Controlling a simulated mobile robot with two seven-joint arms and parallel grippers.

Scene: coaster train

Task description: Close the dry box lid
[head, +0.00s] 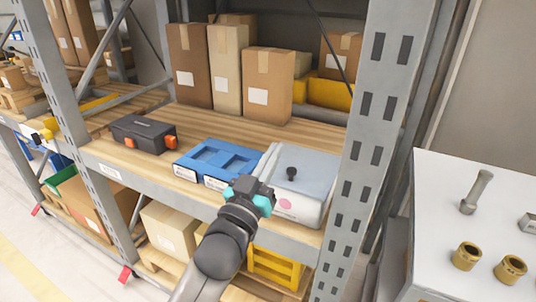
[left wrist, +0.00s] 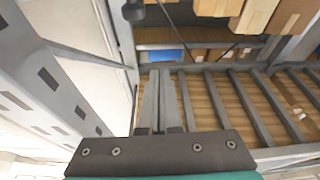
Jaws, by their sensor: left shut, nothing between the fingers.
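The dry box (head: 291,208) is a pale grey-white box with a pink round mark on its front, standing at the right end of the middle shelf. Its grey lid (head: 312,172) with a black knob lies over the top; I cannot tell whether it is fully seated. My left gripper (head: 254,186) is in front of the box's left front corner, close to it; contact cannot be told. In the left wrist view its fingers (left wrist: 166,100) are together and empty. A black knob-like part (left wrist: 133,11) shows at the top there. My right gripper is not in view.
A blue tray (head: 219,157) sits just left of the dry box, and a black case with orange latches (head: 143,134) farther left. Tall cartons (head: 267,86) stand behind. The rack upright (head: 376,110) is close on the right. A white-topped cabinet (head: 496,170) stands beyond it.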

